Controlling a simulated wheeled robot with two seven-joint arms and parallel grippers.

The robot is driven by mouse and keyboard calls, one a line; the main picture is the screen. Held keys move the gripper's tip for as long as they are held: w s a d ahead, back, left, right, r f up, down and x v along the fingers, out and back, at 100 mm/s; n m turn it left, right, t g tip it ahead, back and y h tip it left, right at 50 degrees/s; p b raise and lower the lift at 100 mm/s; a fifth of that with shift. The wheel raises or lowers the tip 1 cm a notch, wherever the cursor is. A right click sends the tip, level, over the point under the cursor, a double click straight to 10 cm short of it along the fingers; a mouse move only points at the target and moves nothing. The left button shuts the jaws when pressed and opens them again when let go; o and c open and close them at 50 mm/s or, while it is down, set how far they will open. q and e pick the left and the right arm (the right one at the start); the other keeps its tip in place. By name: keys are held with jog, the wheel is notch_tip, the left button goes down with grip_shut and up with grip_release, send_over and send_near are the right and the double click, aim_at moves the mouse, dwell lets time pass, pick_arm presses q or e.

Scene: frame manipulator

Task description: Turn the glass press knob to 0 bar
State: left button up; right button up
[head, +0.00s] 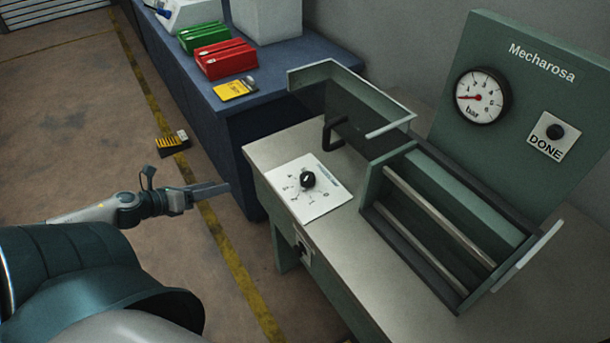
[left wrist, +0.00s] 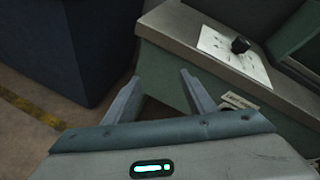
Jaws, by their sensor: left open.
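The black press knob (head: 308,179) sits on a white dial plate (head: 318,203) on top of the press bench, left of the rollers. It also shows in the left wrist view (left wrist: 240,45), at the upper right. A round pressure gauge (head: 482,96) marked "bar" is on the green back panel; its red needle points left. My left gripper (head: 228,187) is open and empty, left of the bench and apart from the knob. In the left wrist view its two fingers (left wrist: 158,88) are spread in front of the bench's side. My right gripper is not in view.
A glass guard (head: 345,100) with a black handle stands behind the dial plate. A DONE button (head: 555,131) is on the panel. Red (head: 226,59) and green (head: 203,37) boxes sit on a blue cabinet (head: 236,127). A brush-like item (head: 172,143) lies on the floor.

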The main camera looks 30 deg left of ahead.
pick_arm(q)
jog(key=w+d+r+m+g+h, duration=0.1)
jog(key=d+r+m+h, duration=0.3)
jog(key=d+r+m, duration=0.6)
jog(key=w+d+r, duration=0.1)
jog(key=d, duration=0.2)
jog(key=shift+g+h, duration=0.3)
jog(key=shift+h, duration=0.1)
jog(key=shift+w+f, duration=0.1)
jog(key=shift+w, duration=0.15)
